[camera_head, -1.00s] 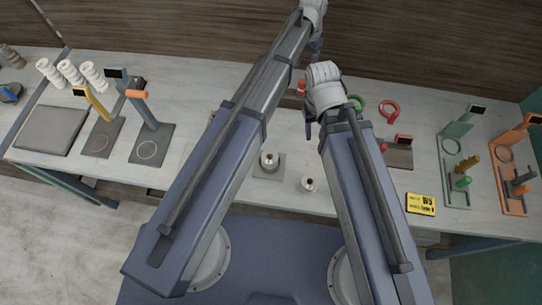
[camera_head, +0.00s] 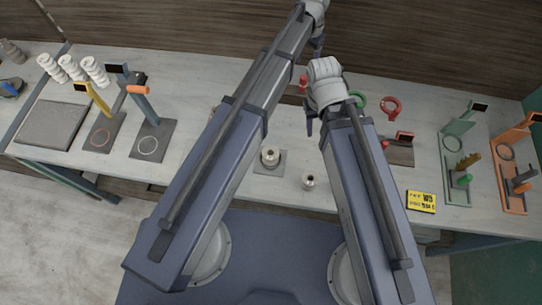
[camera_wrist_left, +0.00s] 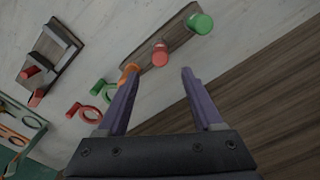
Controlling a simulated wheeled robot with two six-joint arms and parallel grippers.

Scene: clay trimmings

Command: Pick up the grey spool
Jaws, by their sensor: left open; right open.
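A grey, ribbed spool-like piece (camera_head: 12,52) stands at the far left of the bench in the head view, partly cut off by the frame edge. Two small pale metallic spool-like pieces also stand at the bench middle: one (camera_head: 270,156) on a grey plate, one (camera_head: 308,181) near the front edge. I cannot tell which is the grey spool. My left gripper (camera_head: 318,46) is high at the back, far from all three. In the left wrist view it (camera_wrist_left: 160,74) is open and empty. My right gripper (camera_head: 309,122) is open above the bench, beyond the metallic pieces.
A yellow label (camera_head: 421,202), green stand (camera_head: 456,165) and orange stand (camera_head: 513,178) are at the right. A brown strip (camera_wrist_left: 160,40) with colored pegs lies near my left fingers.

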